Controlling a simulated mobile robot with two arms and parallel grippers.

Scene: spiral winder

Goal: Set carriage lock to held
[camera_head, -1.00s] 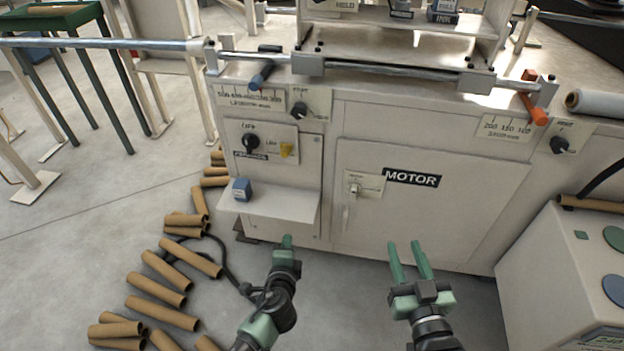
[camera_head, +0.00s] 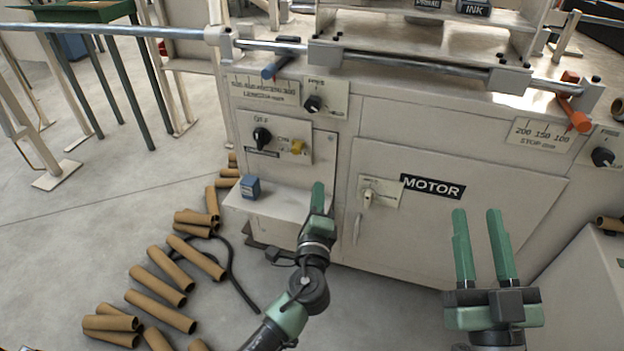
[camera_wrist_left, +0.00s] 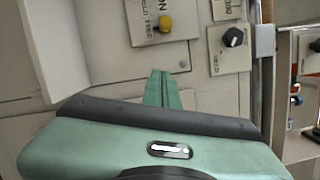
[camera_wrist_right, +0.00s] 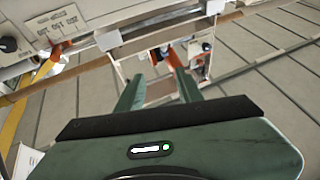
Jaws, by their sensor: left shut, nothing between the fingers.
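A small yellow knob (camera_head: 297,147) sits on a plate beside a black rotary knob (camera_head: 262,138) on the machine's front. I take it as the carriage lock, though its lettering is too blurred in the head view. The yellow knob also shows in the left wrist view (camera_wrist_left: 165,23), with blurred lettering on its plate (camera_wrist_left: 150,14). My left gripper (camera_head: 318,196) is shut and empty, below and to the right of the knob, apart from it. The fingertips (camera_wrist_left: 161,73) also show in the left wrist view. My right gripper (camera_head: 479,213) is open and empty before the motor door.
A white shelf (camera_head: 290,206) with a small blue block (camera_head: 250,187) juts out below the knobs. The motor door (camera_head: 440,215) carries a switch (camera_head: 368,195). A rail (camera_head: 420,64) runs along the top edge. Cardboard tubes (camera_head: 160,311) lie on the floor at left.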

